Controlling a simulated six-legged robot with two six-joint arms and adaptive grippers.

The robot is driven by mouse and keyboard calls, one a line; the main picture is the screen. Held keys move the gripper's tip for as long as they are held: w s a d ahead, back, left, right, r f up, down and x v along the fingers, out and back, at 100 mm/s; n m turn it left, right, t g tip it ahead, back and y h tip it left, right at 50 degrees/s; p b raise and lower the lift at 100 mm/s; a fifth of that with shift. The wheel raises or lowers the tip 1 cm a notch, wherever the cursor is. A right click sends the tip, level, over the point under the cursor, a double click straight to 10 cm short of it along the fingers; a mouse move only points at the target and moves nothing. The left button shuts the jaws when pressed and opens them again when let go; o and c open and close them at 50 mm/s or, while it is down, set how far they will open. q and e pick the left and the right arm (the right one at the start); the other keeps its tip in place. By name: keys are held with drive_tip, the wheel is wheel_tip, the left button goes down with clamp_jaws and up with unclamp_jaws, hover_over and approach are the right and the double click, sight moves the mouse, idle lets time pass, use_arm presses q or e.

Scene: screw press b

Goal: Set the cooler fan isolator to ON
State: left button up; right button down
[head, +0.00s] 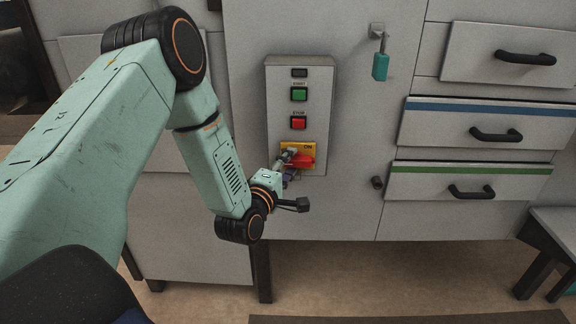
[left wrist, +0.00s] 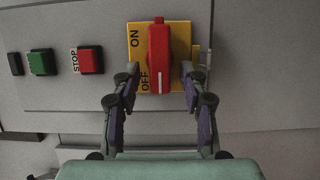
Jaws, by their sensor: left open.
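The cooler fan isolator is a red handle (head: 301,161) on a yellow plate (head: 285,147), low on the grey control box. In the left wrist view the red handle (left wrist: 159,55) stands upright on its yellow plate (left wrist: 181,32), between the fingers. ON is at the plate's upper left and OFF at its lower left; the handle's white mark is at its lower end, beside OFF. My left gripper (head: 287,163) is in front of the plate. Its fingers (left wrist: 160,70) are open, one on each side of the handle, with visible gaps. My right gripper is not in view.
A green START button (head: 299,94) and a red STOP button (head: 298,122) sit above the isolator on the grey box (head: 318,108). A teal padlock (head: 380,67) hangs at the upper right. Drawers with black handles (head: 496,134) stand to the right.

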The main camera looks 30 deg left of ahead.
sight(298, 155)
use_arm(q)
drive_tip(key=shift+w+d, duration=0.1)
drive_tip(key=shift+c, duration=1.3)
clamp_jaws()
drive_tip(key=shift+r+m+g+p, duration=0.4)
drive_tip(key=shift+m+p, duration=0.5)
drive_tip(key=shift+p, duration=0.3)
drive_tip(key=m+g+p, duration=0.1)
drive_tip(key=m+p, duration=0.1)
drive_tip(key=p, duration=0.1)
drive_tip(key=r+m+g+y+p, duration=0.1)
drive_tip(key=m+p, duration=0.1)
drive_tip(key=m, duration=0.1)
drive_tip(key=d+m+g+y+p, duration=0.1)
drive_tip(key=m+g+p, duration=0.1)
drive_tip(key=m+p, duration=0.1)
drive_tip(key=shift+w+r+p, duration=0.25)
drive_tip(key=shift+p, duration=0.1)
drive_tip(key=shift+w+d+m+g+y+p, duration=0.2)
drive_tip(key=shift+m+g+y+p, duration=0.3)
drive_tip(key=shift+m, duration=0.4)
drive_tip(key=shift+d+m+y+p, duration=0.2)
drive_tip(key=shift+m+y+p, duration=0.4)
drive_tip(key=shift+m, duration=0.3)
